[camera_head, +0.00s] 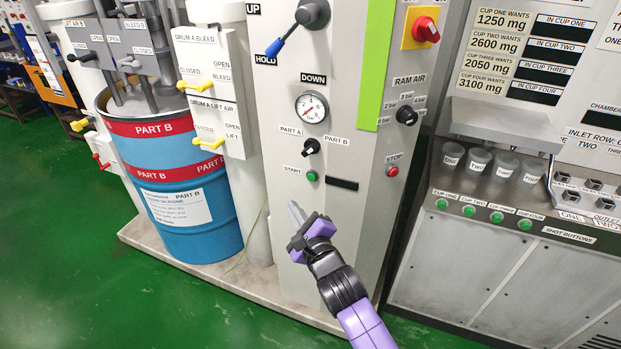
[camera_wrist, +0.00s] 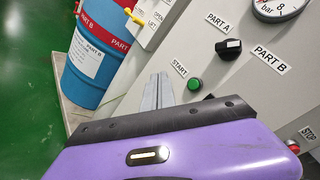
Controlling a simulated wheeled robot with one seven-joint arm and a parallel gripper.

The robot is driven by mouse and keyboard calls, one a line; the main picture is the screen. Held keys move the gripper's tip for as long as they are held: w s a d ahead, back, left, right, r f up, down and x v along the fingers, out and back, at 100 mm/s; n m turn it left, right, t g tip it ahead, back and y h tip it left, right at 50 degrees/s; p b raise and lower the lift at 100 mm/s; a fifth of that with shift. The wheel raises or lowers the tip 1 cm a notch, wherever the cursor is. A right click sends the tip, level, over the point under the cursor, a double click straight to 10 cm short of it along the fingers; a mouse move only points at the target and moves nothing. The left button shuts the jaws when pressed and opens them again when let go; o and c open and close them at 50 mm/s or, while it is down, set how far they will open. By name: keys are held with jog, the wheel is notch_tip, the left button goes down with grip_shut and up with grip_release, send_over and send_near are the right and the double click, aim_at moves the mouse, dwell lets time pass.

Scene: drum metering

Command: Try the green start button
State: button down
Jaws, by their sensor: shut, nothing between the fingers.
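The green start button (camera_head: 312,176) is on the light grey panel, just right of the START label. In the wrist view the green start button (camera_wrist: 194,84) sits to the right of my fingertips. My gripper (camera_head: 294,208) is shut and empty, in front of the panel, and shows below and left of the button in the head view. In the wrist view my gripper (camera_wrist: 157,88) points toward the panel, apart from the button as far as I can tell. The black PART A / PART B selector knob (camera_head: 311,147) is just above the button.
The red STOP button (camera_head: 392,171) is to the right. A pressure gauge (camera_head: 312,107) and a blue-handled lever (camera_head: 290,32) are above. A blue Part B drum (camera_head: 197,228) stands left. Several cups (camera_head: 479,162) and green shot buttons (camera_head: 469,211) are on the right cabinet.

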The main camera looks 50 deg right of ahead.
aim_at(311, 177)
jog(key=w+d, duration=0.3)
jog(key=d, duration=0.5)
jog(key=shift+p, duration=0.45)
jog(key=shift+d, duration=0.15)
dwell(1.7)
jog(key=shift+w+d+b, duration=0.15)
jog(key=shift+d+b, duration=0.15)
jog(key=shift+w+d+b, duration=0.1)
jog(key=shift+d+b, duration=0.25)
jog(key=shift+d, duration=0.05)
dwell(0.7)
jog(key=shift+a+r+p, duration=0.1)
jog(key=shift+a+p, duration=0.05)
jog(key=shift+p, duration=0.25)
jog(key=shift+s+a+p, duration=0.3)
jog(key=shift+a+p, duration=0.35)
jog(key=shift+p, duration=0.3)
